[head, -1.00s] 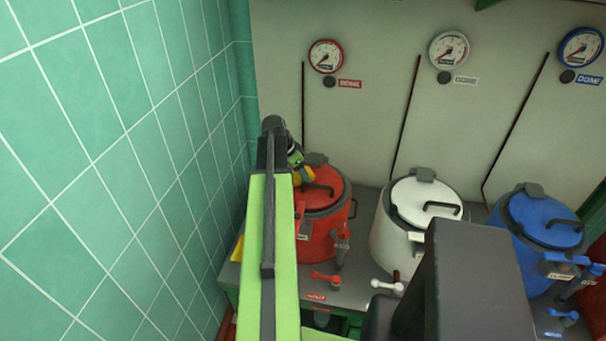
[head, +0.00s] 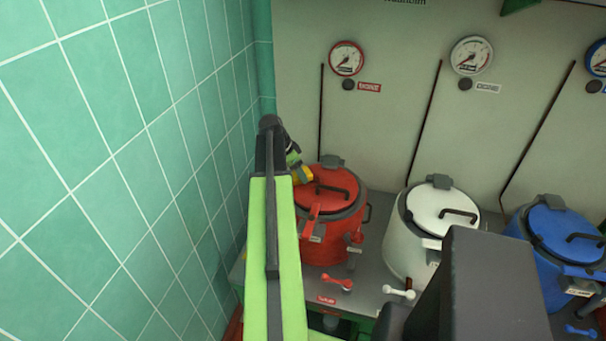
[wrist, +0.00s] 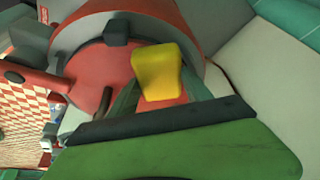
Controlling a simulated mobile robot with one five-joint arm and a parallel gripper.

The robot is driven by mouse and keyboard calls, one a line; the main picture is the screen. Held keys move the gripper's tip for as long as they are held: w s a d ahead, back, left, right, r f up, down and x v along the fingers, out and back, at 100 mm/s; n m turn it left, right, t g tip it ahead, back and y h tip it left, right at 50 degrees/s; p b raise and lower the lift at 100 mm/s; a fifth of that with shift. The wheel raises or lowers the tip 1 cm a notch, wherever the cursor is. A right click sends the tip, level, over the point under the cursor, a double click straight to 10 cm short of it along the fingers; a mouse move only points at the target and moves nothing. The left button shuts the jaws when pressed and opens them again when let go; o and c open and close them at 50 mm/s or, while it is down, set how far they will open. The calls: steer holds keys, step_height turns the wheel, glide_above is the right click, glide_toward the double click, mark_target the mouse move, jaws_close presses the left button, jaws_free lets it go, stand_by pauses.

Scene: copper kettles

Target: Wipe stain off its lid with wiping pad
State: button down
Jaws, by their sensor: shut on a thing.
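My gripper (head: 301,174) is shut on a yellow wiping pad (head: 303,178), at the left edge of the red kettle's lid. In the wrist view the yellow pad (wrist: 157,72) sits between the fingertips, in front of the red lid (wrist: 92,72). The red lid (head: 322,186) has a dark handle and lies shut on the red kettle (head: 322,240). I cannot tell whether the pad touches the lid. No stain can be made out on the visible part of the lid; part is hidden by the pad and gripper.
A white kettle (head: 405,240) and a blue kettle (head: 555,250) stand to the right on the same grey counter (head: 365,285). A green tiled wall (head: 130,170) is close on the left. Gauges (head: 346,58) hang on the pale panel behind.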

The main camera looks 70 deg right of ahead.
steer(key=shift+w+d, duration=0.15)
steer(key=shift+d, duration=0.65)
steer(key=shift+w+d, duration=0.1)
steer(key=shift+d, duration=0.65)
steer(key=shift+s, duration=1.95)
steer(key=shift+s+d, duration=0.1)
steer(key=shift+s, duration=1.45)
steer(key=shift+s, duration=0.1)
